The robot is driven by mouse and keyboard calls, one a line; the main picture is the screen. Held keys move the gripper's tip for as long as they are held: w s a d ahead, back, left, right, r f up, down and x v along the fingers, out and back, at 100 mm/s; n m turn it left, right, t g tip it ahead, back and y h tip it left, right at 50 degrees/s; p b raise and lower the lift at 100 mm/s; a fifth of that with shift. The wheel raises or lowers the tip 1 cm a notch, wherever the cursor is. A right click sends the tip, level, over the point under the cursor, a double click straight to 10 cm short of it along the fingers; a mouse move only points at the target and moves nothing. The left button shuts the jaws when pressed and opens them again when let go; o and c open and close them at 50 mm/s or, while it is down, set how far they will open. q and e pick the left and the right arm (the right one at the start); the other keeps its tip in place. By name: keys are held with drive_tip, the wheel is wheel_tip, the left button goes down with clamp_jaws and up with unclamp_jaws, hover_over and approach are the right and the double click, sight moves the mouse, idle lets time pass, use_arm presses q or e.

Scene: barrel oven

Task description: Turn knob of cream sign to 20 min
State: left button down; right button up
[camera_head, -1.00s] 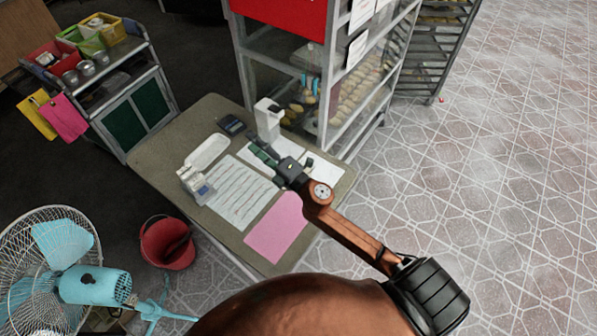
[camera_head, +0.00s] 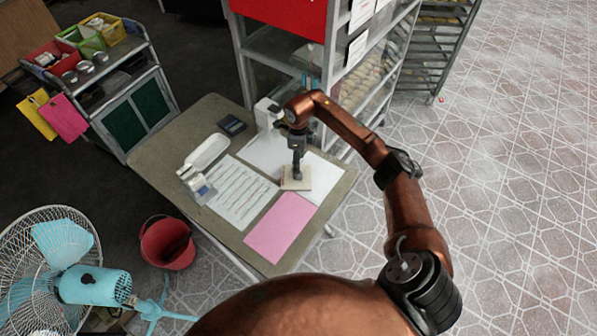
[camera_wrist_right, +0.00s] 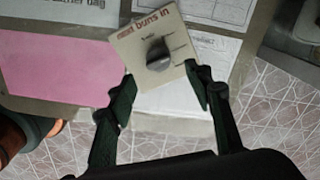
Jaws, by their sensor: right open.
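The cream sign (camera_head: 297,181) lies on the table papers, below my right gripper (camera_head: 298,173) in the head view. In the right wrist view the cream sign (camera_wrist_right: 133,47) shows printed text reading "buns in", a few tick marks and a dark round knob (camera_wrist_right: 158,54) in its middle. My right gripper (camera_wrist_right: 160,90) is open, its two fingers apart at the sign's lower left and right edges. The knob lies ahead of the fingertips, between their lines. I cannot tell whether the fingers touch the sign. My left gripper is not in view.
The table (camera_head: 163,160) holds a pink sheet (camera_head: 280,228), printed papers, a white tray (camera_head: 207,152) and a white device (camera_head: 268,115). A glass-sided rack (camera_head: 330,75) stands behind. A red bucket (camera_head: 167,243) and a fan (camera_head: 60,262) stand at left.

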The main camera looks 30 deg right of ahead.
wheel_tip(320, 180, down, 7)
drive_tip(key=shift+f, duration=0.15)
idle(0.4)
drive_tip(key=c, duration=1.2)
drive_tip(key=shift+o, duration=0.2)
drive_tip(key=m, duration=0.4)
drive_tip(key=shift+m+p, duration=0.85)
drive_tip(key=shift+m, duration=1.55)
